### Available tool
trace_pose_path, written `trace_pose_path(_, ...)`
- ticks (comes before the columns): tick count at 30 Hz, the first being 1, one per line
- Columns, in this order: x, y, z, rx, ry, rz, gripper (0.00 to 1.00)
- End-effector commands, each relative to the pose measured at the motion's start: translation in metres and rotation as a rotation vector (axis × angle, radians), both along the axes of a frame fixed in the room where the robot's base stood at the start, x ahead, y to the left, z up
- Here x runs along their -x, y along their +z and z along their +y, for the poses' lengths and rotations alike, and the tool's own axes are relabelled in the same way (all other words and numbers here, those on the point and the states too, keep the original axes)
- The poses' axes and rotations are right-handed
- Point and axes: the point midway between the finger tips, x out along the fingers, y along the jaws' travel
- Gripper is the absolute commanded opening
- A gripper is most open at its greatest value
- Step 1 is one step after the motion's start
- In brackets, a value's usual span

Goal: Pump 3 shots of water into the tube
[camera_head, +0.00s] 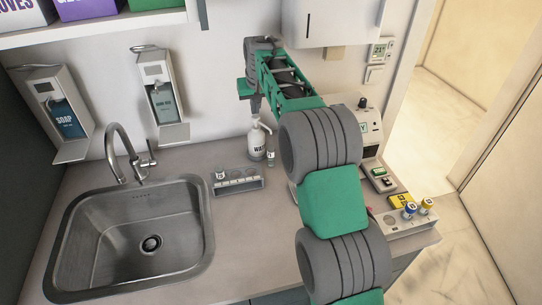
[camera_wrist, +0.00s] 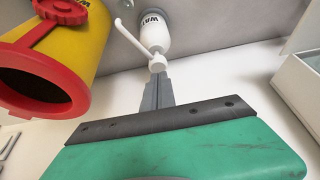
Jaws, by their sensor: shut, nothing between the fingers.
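A white pump bottle labelled "WAT…" (camera_head: 256,143) stands upright on the counter. In the wrist view the bottle (camera_wrist: 155,30) shows with its white pump head and long spout. My gripper (camera_head: 255,112) is above the bottle, pointing down. In the wrist view its fingers (camera_wrist: 158,78) are closed together with nothing between them, at the top of the pump head; I cannot tell whether they touch it. A small capped-looking tube (camera_head: 270,158) is close beside the bottle on its right. The spout's position over the tube cannot be made out.
A grey rack (camera_head: 240,186) with a small vial stands in front of the bottle. A sink (camera_head: 140,240) is at left, with wall dispensers behind. A machine (camera_head: 368,130) and a box with coloured-cap vials (camera_head: 408,223) are at right. A yellow red-rimmed container (camera_wrist: 55,50) shows in the wrist view.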

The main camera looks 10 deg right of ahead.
Motion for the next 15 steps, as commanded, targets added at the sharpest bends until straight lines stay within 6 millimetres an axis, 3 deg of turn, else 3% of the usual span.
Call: trace_pose_path(15, 0.000, 0.054, 0.000, 0.000, 0.000, -0.002, 0.00)
